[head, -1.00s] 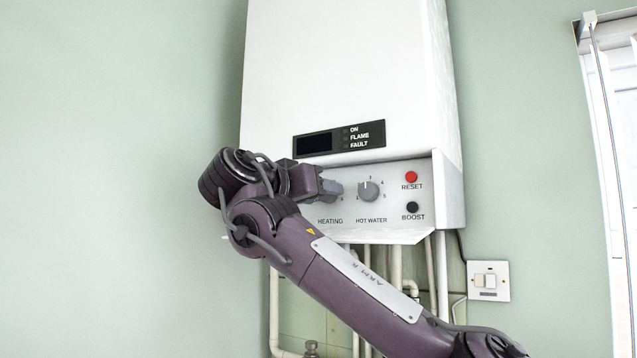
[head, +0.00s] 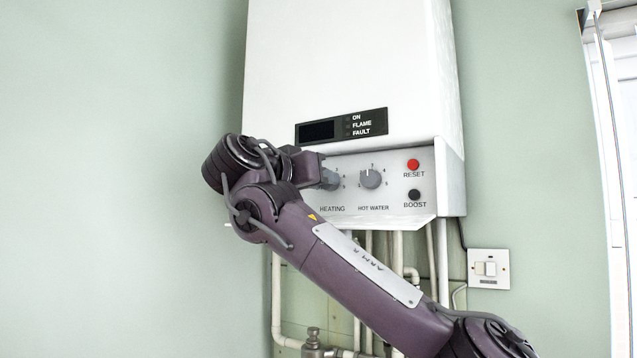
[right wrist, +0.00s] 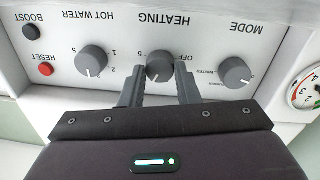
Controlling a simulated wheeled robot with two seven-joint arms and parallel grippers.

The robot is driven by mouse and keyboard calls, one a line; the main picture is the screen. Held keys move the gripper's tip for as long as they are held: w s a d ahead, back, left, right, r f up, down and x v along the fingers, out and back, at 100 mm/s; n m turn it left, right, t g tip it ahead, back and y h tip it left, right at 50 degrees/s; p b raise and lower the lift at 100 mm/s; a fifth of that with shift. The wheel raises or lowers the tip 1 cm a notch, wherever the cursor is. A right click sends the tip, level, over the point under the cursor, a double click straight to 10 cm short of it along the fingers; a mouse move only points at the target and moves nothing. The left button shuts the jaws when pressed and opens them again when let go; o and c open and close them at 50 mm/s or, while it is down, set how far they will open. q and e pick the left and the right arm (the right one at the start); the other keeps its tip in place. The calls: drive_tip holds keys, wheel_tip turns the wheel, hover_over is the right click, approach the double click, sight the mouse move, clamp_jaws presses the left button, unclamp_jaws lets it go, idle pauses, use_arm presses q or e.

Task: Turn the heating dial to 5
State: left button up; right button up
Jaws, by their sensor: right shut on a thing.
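The heating dial (right wrist: 159,66) is a round grey knob on the boiler's control panel. It appears upside down in the right wrist view, between the labels 5 and OFF. My right gripper (right wrist: 160,84) has one finger on each side of this dial and is shut on it. In the head view the heating dial (head: 331,180) shows only in part, because my right arm covers its left side. A pale mark shows near the dial's lower rim in the wrist view, but I cannot read its setting surely. My left gripper is not in view.
The hot water dial (head: 370,179) is close to the right of the heating dial. The red reset button (head: 413,164) and black boost button (head: 414,194) are further right. The mode dial (right wrist: 235,73) and a gauge (right wrist: 306,88) lie on the other side. Pipes (head: 276,290) run below.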

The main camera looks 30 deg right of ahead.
drive_tip(key=shift+f+m+b, duration=0.2)
drive_tip(key=shift+m+b, duration=0.8)
drive_tip(key=shift+b, duration=0.05)
drive_tip(key=shift+m+b, duration=0.7)
drive_tip(key=shift+m, duration=0.1)
drive_tip(key=shift+r+m+b, duration=0.1)
drive_tip(key=shift+m+b, duration=0.35)
drive_tip(key=shift+m, duration=0.45)
drive_tip(key=m, duration=0.2)
drive_tip(key=shift+r+m+b, duration=0.1)
drive_tip(key=shift+m+b, duration=0.2)
drive_tip(key=shift+b, duration=0.1)
drive_tip(key=m, duration=0.4)
drive_tip(key=shift+d+r+y, duration=0.1)
drive_tip(key=shift+y, duration=0.3)
drive_tip(key=shift+s+r+m+t, duration=0.1)
drive_tip(key=shift+m+t, duration=0.2)
drive_tip(key=shift+m, duration=2.1)
drive_tip(key=o, duration=0.7)
drive_tip(key=shift+o, duration=1.4)
drive_tip(key=shift+w+d, duration=0.2)
drive_tip(key=shift+w, duration=0.05)
